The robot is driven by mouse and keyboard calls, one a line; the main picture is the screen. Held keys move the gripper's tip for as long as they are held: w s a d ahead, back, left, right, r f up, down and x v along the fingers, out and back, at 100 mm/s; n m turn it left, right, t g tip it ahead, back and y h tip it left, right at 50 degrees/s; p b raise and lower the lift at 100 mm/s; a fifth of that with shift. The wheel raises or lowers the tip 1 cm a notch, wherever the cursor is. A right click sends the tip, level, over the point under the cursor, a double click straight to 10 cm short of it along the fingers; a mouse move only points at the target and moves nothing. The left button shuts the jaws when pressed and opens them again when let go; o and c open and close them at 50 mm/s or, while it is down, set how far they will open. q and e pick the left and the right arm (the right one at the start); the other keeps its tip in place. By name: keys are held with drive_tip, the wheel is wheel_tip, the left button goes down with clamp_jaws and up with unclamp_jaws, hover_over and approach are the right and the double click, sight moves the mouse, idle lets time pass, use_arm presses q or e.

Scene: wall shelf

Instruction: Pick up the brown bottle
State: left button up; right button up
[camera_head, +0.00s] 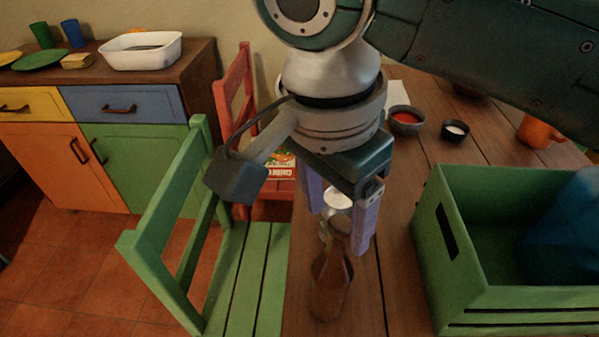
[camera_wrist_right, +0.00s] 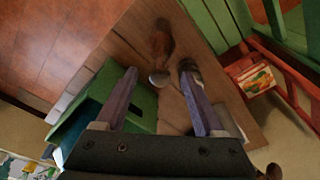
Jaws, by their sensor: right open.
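The brown bottle (camera_head: 332,282) stands upright on the wooden table near its front-left edge, in the lower middle of the head view. It also shows in the wrist view (camera_wrist_right: 160,42), beyond the fingertips. My right gripper (camera_head: 338,230) is open, its two pale purple fingers pointing down by the bottle's neck. In the head view one finger overlaps the area just right of the neck; I cannot tell whether they touch. In the wrist view the open fingers (camera_wrist_right: 158,70) have the bottle ahead, roughly between them. My left gripper is not in view.
A green crate (camera_head: 440,250) holding something blue is to the right. A green chair (camera_head: 170,215) and red chair (camera_head: 232,100) are at the left. Bowls (camera_head: 405,121) and an orange mug (camera_head: 540,131) stand farther back.

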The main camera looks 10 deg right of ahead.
sight(332, 272)
drive_tip(key=f, duration=0.3)
drive_tip(key=d+f, duration=0.1)
drive_tip(key=f, duration=0.1)
drive_tip(key=shift+w+f+b, duration=0.1)
drive_tip(key=shift+w+b, duration=0.15)
drive_tip(key=shift+b, duration=0.15)
drive_tip(key=shift+c, duration=0.3)
clamp_jaws()
idle(0.6)
